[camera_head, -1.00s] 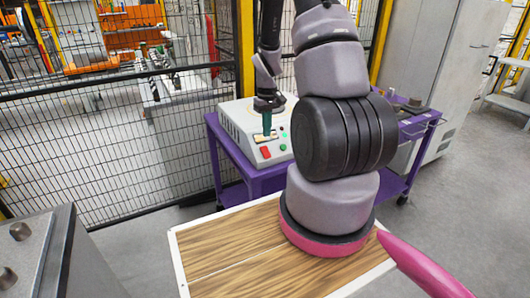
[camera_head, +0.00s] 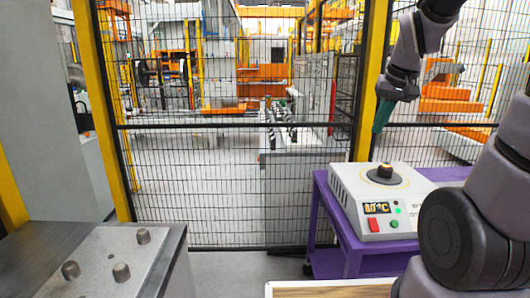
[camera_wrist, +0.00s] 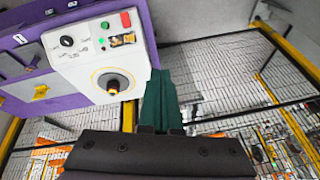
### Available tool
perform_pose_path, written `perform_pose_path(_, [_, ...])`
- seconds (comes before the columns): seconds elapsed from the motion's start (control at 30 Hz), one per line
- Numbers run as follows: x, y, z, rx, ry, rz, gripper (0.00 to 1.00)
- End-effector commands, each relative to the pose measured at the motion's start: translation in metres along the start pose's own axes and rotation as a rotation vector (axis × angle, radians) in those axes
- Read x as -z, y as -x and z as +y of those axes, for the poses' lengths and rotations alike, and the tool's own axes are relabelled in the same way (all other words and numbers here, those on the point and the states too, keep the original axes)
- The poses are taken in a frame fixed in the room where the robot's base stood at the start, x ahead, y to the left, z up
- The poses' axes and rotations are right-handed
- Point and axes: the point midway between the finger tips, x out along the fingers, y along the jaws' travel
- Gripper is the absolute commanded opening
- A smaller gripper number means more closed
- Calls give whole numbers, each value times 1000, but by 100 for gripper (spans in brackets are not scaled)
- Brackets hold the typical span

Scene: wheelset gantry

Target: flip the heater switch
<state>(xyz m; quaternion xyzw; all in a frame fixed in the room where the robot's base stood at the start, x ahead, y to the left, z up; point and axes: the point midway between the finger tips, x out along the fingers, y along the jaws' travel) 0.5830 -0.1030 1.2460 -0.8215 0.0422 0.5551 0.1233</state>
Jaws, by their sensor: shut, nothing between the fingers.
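The heater (camera_head: 350,190) is a white box with a sloped front panel. Its red switch (camera_head: 375,225) sits on the panel beside a green light (camera_head: 394,224), under a lit display (camera_head: 377,208). A metal part (camera_head: 384,171) stands on its round top plate. My gripper (camera_head: 380,126), with green fingers, is shut and empty, raised above and behind the heater, apart from it. In the wrist view, the fingers (camera_wrist: 160,100) lie beside the heater (camera_wrist: 85,65); the red switch (camera_wrist: 126,18) is clear of them.
A purple cart (camera_head: 325,225) carries the heater. A mesh fence (camera_head: 200,190) with yellow posts stands close behind it. A grey metal block (camera_head: 100,260) with several short cylinders is at front left. A table edge (camera_head: 330,288) shows at the bottom.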

Motion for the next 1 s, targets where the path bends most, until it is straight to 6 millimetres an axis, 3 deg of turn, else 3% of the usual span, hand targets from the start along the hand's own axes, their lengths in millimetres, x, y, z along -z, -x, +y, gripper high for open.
perform_pose_path(0.03, [-9, 21, -6, 20, -13, 36, 0])
perform_pose_path(0.2, [-44, 74, -22, 89, -74, 115, 0])
perform_pose_path(0.4, [-76, 107, -31, 151, -119, 169, 0])
perform_pose_path(0.6, [-87, 115, -33, 170, -134, 181, 0])
perform_pose_path(1.0, [-86, 115, -33, 169, -133, 182, 0])
